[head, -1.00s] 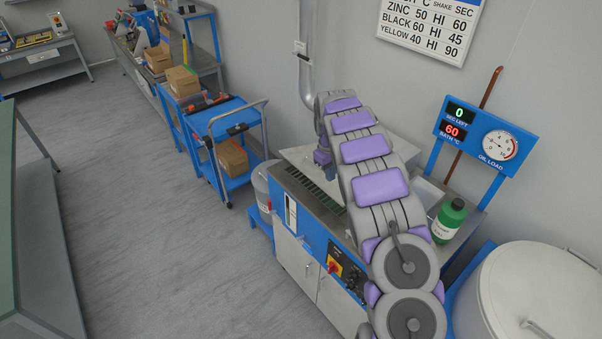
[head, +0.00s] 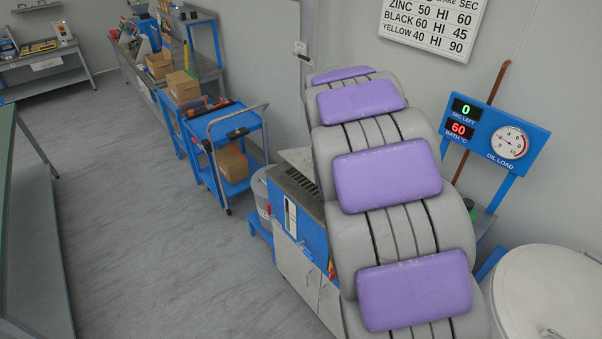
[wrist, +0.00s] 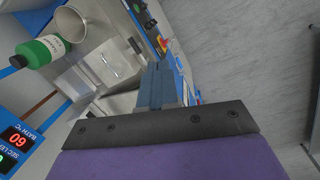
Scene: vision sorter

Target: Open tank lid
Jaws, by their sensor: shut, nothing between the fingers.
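The tank (head: 308,238) is a blue and steel cabinet with a slotted top, left of my arm in the head view. A pale flat panel (head: 297,157) shows behind the slots; my arm hides much of it, and I cannot tell if it is the lid. In the wrist view, steel panels (wrist: 108,65) of the tank top lie to the left of my gripper (wrist: 162,75). Its blue-grey fingers are together and hold nothing. I cannot tell whether they touch the steel. My gripper is hidden behind my arm in the head view.
A green bottle (wrist: 38,50) and a metal cup (wrist: 90,22) stand on the steel top. A display board (head: 495,140) reads 0 sec left and 60 bath °C. A white drum (head: 550,300) stands at right, a blue cart (head: 235,125) at left. The left floor is clear.

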